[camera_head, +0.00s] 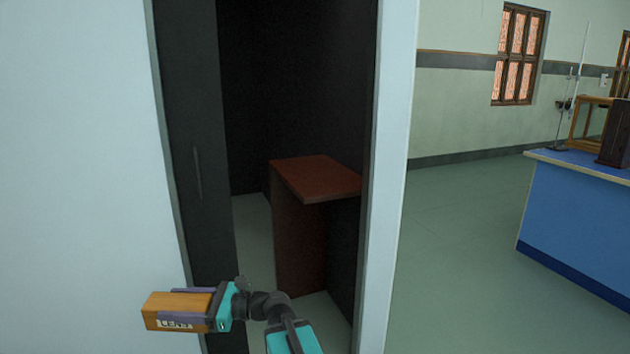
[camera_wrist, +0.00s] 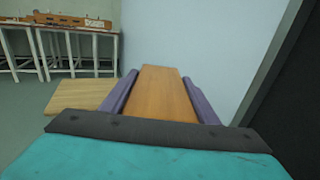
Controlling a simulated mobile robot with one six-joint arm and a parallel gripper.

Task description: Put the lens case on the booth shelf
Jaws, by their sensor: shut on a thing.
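The lens case (camera_head: 168,311) is an orange-brown wooden box with a label reading "LENS" on its side. My gripper (camera_head: 193,307) is shut on it, with the purple fingers along its two sides. In the wrist view the lens case (camera_wrist: 165,93) lies between the fingers (camera_wrist: 163,98). The booth shelf (camera_head: 318,175) is a reddish-brown flat top on a panel, inside the dark booth (camera_head: 290,85). Its visible top is bare. My gripper is outside the booth, in front of and to the left of the opening, lower in the picture than the shelf.
A dark door panel (camera_head: 196,170) stands at the opening's left side. A pale wall edge (camera_head: 388,170) bounds it on the right. A blue bench (camera_head: 570,215) stands at the right, with open floor (camera_head: 455,250) before it. White-legged tables (camera_wrist: 72,48) show in the wrist view.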

